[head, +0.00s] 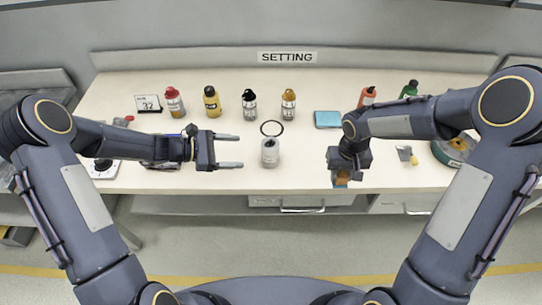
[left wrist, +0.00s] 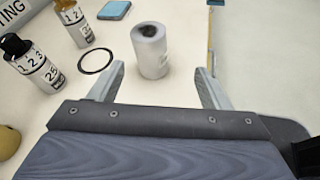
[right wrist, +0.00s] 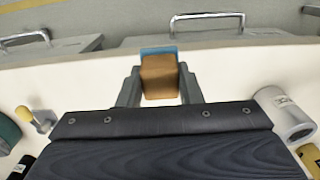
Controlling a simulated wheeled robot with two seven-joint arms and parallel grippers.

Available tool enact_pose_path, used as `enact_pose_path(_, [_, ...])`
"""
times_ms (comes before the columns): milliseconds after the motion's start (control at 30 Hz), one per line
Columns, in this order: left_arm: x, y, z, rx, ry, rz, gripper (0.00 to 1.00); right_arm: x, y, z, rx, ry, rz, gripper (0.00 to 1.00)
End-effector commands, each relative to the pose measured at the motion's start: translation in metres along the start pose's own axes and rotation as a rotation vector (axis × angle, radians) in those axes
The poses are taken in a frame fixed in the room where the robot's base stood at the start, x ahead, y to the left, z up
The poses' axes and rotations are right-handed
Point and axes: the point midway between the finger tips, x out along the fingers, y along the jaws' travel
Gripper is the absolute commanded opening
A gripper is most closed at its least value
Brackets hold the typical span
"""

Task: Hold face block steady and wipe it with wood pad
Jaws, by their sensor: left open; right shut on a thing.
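The face block, a small grey-white cylinder with a dark recess in its top, stands upright on the table (head: 270,153); it also shows in the left wrist view (left wrist: 152,56). My left gripper (head: 240,151) is open and level, its fingertips pointing at the block from the left. In the left wrist view the block stands just beyond and between the fingertips, with a gap on both sides. My right gripper (right wrist: 159,82) is shut on the wood pad (right wrist: 158,72), a brown block with a blue face, held at the table's front edge, apart from the face block.
A black ring (head: 272,128) lies behind the block. Several bottles, including a yellow one (head: 212,102), line the back. A blue box (head: 328,119) lies right of centre, and a green round thing (head: 455,148) sits far right. The table between block and right gripper is clear.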

Motion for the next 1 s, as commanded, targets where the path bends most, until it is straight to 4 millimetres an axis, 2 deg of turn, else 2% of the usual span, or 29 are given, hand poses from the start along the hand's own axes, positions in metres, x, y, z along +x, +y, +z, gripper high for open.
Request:
enact_pose_path(33, [0.011, 0.001, -0.016, -0.057, -0.020, 0.012, 0.71, 0.004, 0.000, 0.000, 0.000, 0.000, 0.000, 0.14])
enact_pose_path(100, [0.019, 0.003, -0.029, -0.115, -0.039, 0.029, 0.71, 0.006, 0.000, 0.000, 0.000, 0.000, 0.000, 0.14])
enact_pose_path(267, [0.030, 0.006, -0.043, -0.182, -0.060, 0.049, 0.71, 0.008, 0.000, 0.000, 0.000, 0.000, 0.000, 0.14])
enact_pose_path(467, [0.045, 0.007, -0.044, -0.188, -0.063, 0.050, 0.71, 0.012, 0.000, 0.000, 0.000, 0.000, 0.000, 0.14])
enact_pose_path(767, [0.090, 0.008, -0.042, -0.187, -0.063, 0.048, 0.71, 0.024, 0.000, 0.000, 0.000, 0.000, 0.000, 0.14])
enact_pose_path(1000, [0.118, 0.010, -0.042, -0.185, -0.061, 0.050, 0.71, 0.042, 0.000, 0.000, 0.000, 0.000, 0.000, 0.14])
